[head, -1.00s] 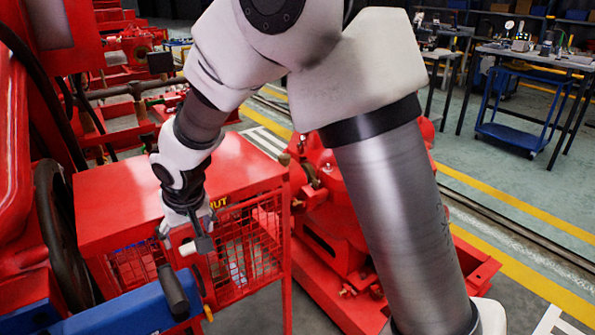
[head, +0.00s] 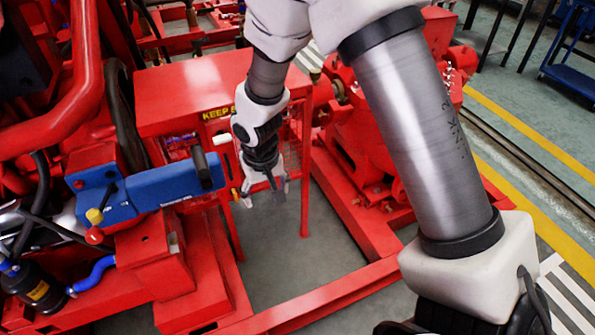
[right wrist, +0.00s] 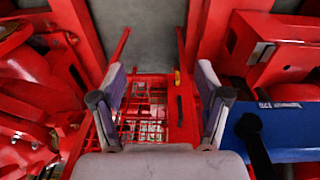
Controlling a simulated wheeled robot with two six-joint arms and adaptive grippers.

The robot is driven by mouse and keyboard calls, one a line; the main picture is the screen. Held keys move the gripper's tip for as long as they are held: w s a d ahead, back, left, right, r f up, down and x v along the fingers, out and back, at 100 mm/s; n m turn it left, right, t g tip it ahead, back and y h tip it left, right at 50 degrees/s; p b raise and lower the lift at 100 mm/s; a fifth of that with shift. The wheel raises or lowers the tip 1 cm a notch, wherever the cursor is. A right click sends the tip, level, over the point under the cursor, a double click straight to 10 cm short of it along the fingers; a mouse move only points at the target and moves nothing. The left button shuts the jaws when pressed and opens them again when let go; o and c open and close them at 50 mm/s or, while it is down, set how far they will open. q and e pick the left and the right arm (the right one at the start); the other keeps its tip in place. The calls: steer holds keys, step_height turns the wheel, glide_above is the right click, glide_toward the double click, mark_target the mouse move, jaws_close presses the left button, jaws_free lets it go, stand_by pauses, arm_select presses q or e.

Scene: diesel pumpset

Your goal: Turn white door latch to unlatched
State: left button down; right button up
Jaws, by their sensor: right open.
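The white door latch (head: 222,139) shows in the head view as a short, pale, rounded piece at the front of a red cage guard (head: 190,95). Its exact turn is too small to tell. My right gripper (head: 264,197) points down, open and empty, to the right of the latch and lower in the picture. They look apart. In the right wrist view, the two fingers of my right gripper (right wrist: 162,72) stand wide apart with nothing between them; the red mesh (right wrist: 135,115) lies beyond. I cannot pick out the latch there. My left gripper is not in view.
A blue box (head: 165,188) with a black handle (head: 202,165) sits left of my right gripper. A small yellow-tipped lever (head: 236,195) is close to the fingers. Red frame rails (head: 330,292) run below. Bare grey floor (head: 275,245) shows between them.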

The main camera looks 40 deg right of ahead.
steer(key=s+a+f+g+p, duration=0.1)
steer(key=s+f+g+p, duration=0.1)
steer(key=s+f+p, duration=0.3)
steer(key=s, duration=0.4)
steer(key=shift+s, duration=0.2)
steer(key=shift+f, duration=0.1)
steer(key=s+g+y+p, duration=0.1)
steer(key=s+g+p, duration=0.2)
steer(key=s+p, duration=1.15)
steer(key=t+b, duration=0.1)
steer(key=n+t+b, duration=0.2)
steer(key=t+b, duration=0.1)
steer(key=shift+w+a+f, duration=0.15)
steer(key=shift+w+f, duration=0.1)
stand_by(0.4)
